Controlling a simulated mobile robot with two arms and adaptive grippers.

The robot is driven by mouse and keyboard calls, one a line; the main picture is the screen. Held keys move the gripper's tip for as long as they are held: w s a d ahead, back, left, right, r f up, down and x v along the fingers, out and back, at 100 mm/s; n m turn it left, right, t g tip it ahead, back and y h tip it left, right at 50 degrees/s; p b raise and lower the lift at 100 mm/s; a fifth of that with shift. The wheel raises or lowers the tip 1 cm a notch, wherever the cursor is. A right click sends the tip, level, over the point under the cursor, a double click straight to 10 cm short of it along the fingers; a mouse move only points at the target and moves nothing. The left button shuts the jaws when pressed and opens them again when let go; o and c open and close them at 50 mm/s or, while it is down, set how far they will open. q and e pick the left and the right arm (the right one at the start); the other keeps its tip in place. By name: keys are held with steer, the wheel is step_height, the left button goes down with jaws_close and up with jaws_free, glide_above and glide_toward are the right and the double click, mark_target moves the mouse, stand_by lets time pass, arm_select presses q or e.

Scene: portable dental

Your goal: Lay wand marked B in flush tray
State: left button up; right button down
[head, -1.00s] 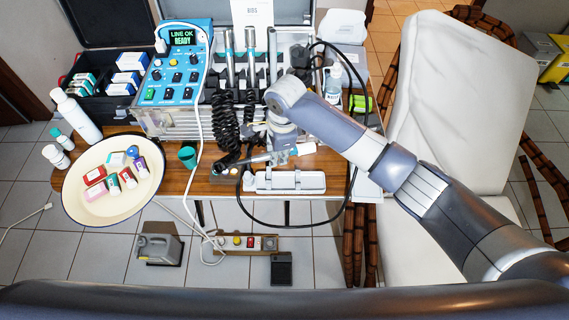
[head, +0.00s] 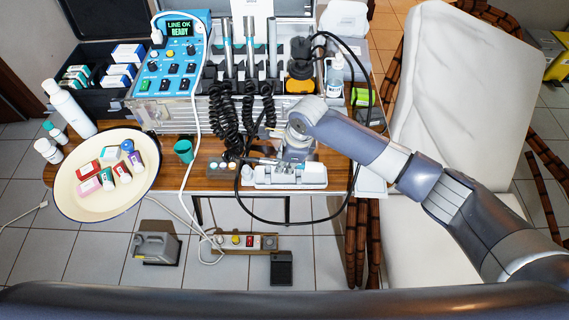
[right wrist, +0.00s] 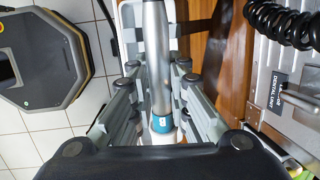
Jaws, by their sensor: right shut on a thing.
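The wand marked B (right wrist: 157,60) is a silver tube with a teal band lettered B, seen in the right wrist view. My right gripper (right wrist: 155,85) is shut on it, with a finger on each side. The white flush tray (head: 262,184) lies along the table's front edge; its white end (right wrist: 129,14) shows behind the wand in the right wrist view. In the head view my right gripper (head: 294,160) is low over the tray and hides most of the wand. I cannot tell whether the wand touches the tray. My left gripper is out of view.
A dental unit with a blue control panel (head: 174,62) stands behind, with upright wands (head: 250,50) and black coiled cords (head: 222,115). A black hose (head: 350,185) loops around the tray area. A teal cup (head: 184,151) and a cream basin (head: 75,207) are left.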

steer(key=shift+f, duration=0.2)
arm_select(q)
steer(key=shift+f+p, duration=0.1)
steer(key=shift+p, duration=0.2)
arm_select(e)
steer(key=shift+f, duration=0.1)
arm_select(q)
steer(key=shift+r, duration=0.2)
arm_select(e)
steer(key=shift+f, duration=0.3)
arm_select(q)
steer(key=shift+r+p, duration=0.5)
steer(key=shift+p, duration=0.2)
arm_select(e)
steer(key=shift+f, duration=0.1)
steer(key=shift+s+f, duration=0.1)
steer(key=shift+f, duration=0.1)
steer(key=shift+f, duration=0.55)
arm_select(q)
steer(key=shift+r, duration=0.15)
arm_select(e)
steer(key=shift+p, duration=0.5)
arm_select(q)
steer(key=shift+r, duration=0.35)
